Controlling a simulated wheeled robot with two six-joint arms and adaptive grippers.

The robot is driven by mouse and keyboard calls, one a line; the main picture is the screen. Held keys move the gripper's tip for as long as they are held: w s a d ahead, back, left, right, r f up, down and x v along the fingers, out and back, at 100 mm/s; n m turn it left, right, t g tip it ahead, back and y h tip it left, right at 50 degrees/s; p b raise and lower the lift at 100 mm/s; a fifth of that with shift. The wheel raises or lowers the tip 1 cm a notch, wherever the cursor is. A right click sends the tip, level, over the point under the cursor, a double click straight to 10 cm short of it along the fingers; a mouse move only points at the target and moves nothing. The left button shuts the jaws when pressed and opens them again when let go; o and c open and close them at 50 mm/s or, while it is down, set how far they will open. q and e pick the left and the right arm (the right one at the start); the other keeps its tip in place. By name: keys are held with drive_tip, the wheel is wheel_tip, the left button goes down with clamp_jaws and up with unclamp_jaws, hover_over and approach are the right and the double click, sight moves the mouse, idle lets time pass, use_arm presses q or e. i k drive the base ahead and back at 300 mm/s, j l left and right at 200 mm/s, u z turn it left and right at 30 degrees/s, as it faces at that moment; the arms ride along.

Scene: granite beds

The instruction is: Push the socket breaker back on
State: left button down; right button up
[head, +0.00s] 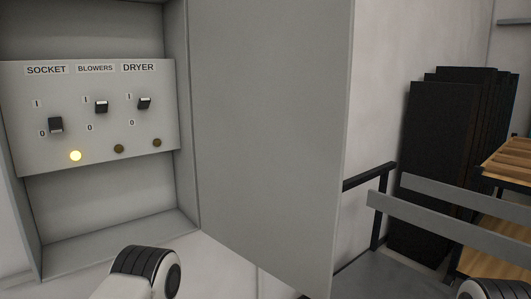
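The grey breaker panel (100,168) sits in an open wall cabinet at the left of the head view. The socket breaker (55,125) is a dark lever under the SOCKET label (46,70). It is in the low position, beside the 0 mark. A yellow lamp (75,156) below it is lit. The blowers breaker (101,106) and the dryer breaker (144,103) are in the high position, near their I marks, and the lamps below them are dark. Neither gripper shows; only parts of my arms are visible along the bottom edge.
The cabinet door (265,130) stands open to the right of the panel. Beyond it are a dark railing (368,177), dark upright slabs (440,150) and a rack with wooden boards (510,160). The space in front of the panel is clear.

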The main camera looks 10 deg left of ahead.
sight(55, 124)
drive_tip(key=i+l+u, duration=0.7)
drive_tip(key=l+u, duration=0.2)
drive_tip(key=i+l+u, duration=0.15)
drive_tip(key=l+u, duration=0.15)
drive_tip(key=i+l+u, duration=0.1)
drive_tip(key=l+u, duration=0.2)
drive_tip(key=l, duration=0.15)
drive_tip(key=l+u, duration=0.6)
drive_tip(key=l, duration=0.3)
drive_tip(key=i, duration=0.05)
